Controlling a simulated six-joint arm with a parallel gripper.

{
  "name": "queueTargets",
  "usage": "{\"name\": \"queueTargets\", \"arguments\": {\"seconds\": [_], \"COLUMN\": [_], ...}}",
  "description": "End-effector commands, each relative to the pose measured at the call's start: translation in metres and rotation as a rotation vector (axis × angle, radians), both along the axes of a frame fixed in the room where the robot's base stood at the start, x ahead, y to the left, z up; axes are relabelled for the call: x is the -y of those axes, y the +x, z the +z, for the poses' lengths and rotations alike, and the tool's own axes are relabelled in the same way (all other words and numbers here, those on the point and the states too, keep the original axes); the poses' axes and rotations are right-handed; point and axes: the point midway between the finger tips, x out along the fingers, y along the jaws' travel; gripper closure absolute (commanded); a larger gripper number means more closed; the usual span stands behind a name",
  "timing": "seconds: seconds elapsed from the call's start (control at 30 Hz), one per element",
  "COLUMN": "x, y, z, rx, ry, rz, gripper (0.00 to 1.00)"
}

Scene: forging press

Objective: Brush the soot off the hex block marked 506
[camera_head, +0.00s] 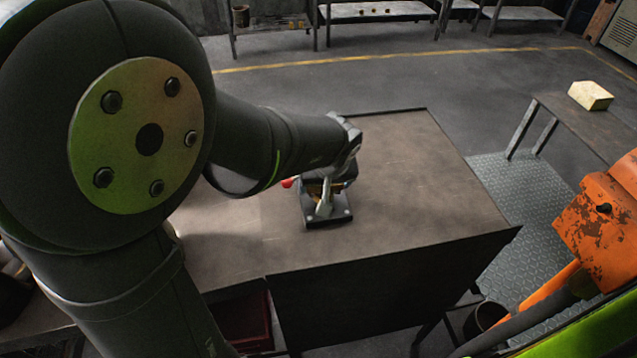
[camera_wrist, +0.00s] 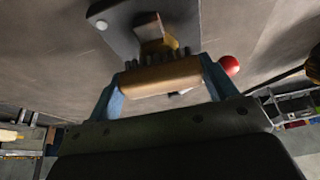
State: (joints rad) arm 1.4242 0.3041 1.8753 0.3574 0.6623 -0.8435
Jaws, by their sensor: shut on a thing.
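My gripper (camera_wrist: 162,80) is shut on a brush (camera_wrist: 158,75), a light-brown wooden body with a row of dark bristles, lying across between the two blue-grey fingers. Just beyond it in the wrist view is a dark stand (camera_wrist: 118,27) with a flat plate and a raised bracket; I cannot tell whether the brush touches it. In the head view my gripper (camera_head: 327,187) is low over the table, at the dark stand (camera_head: 326,217), and my arm hides much of it. I cannot make out a hex block or the marking 506 in either view.
A red ball-shaped thing (camera_head: 288,183) is close to the left of the stand and shows in the wrist view (camera_wrist: 229,65). The brown table (camera_head: 420,180) is clear to the right. A side table (camera_head: 590,125) holds a pale block (camera_head: 590,95); orange machinery (camera_head: 600,215) stands at right.

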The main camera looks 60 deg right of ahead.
Motion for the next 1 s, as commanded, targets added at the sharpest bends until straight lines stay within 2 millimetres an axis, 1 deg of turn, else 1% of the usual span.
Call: {"name": "queueTargets", "arguments": {"seconds": [0.2,0.57,0.77,1.0], "x": [0.01,0.011,0.006,-0.006], "y": [-0.011,-0.012,-0.005,0.007], "z": [0.0,0.0,0.0,-0.001], "rx": [0.0,0.0,-0.001,-0.001], "ry": [0.0,-0.001,-0.001,-0.001], "rz": [-0.001,0.002,0.003,0.004], "gripper": [0.4,0.4,0.4,0.4]}}
